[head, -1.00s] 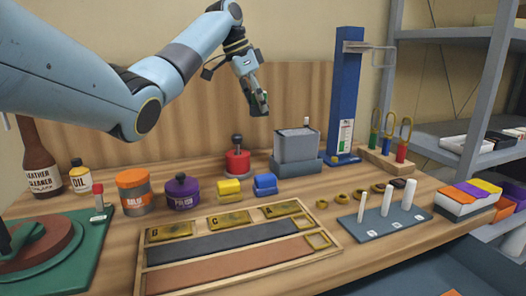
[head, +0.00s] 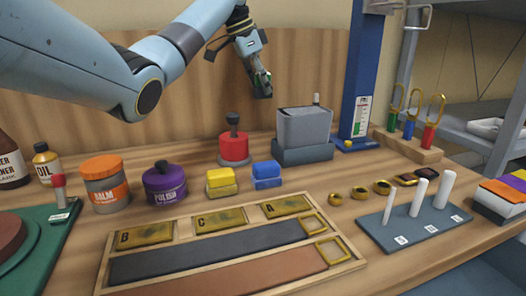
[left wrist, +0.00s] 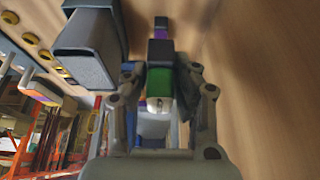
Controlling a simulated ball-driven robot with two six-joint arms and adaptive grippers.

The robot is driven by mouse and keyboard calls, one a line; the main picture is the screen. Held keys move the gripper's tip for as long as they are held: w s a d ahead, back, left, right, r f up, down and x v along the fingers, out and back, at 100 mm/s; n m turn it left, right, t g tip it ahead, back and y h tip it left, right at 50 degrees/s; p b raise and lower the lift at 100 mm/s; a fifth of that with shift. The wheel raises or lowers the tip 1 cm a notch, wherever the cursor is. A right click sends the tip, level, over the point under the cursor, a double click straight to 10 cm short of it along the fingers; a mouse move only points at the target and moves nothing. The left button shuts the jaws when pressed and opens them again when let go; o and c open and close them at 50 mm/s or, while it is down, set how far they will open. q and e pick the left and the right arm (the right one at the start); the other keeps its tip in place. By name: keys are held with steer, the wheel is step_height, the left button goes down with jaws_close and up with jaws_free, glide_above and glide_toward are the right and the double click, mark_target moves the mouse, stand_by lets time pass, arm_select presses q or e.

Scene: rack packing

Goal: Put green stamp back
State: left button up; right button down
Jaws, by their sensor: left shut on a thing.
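My left gripper (head: 262,86) is shut on the green stamp (left wrist: 160,82), held in the air above and left of the grey bin. In the left wrist view the fingers of the left gripper (left wrist: 160,95) stand on both sides of the green block. A pale rounded end shows below the green. In the head view only a small bit of green shows between the fingers. A yellow block (head: 221,181) and a blue block (head: 266,175) stand on the table below. My right gripper is not in view.
The grey bin (head: 304,127) and red knobbed pot (head: 234,148) stand at the back, near the blue post (head: 362,70). A purple jar (head: 164,184) and orange jar (head: 105,185) stand left. A wooden tray (head: 100,278) lies in front. Pegs on a grey base (head: 440,230) are right.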

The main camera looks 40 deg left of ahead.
mark_target(263, 95)
arm_select(q)
step_height(263, 95, down, 2)
steer(key=shift+w+a+b, duration=0.1)
steer(key=shift+a+b, duration=0.05)
steer(key=shift+b, duration=0.35)
steer(key=shift+f+b, duration=0.35)
steer(key=shift+f, duration=0.2)
step_height(263, 95, down, 5)
steer(key=shift+r, duration=0.1)
step_height(263, 95, down, 5)
steer(key=shift+r+b, duration=0.15)
steer(key=shift+b, duration=0.35)
steer(key=o, duration=0.8)
steer(key=shift+o, duration=0.6)
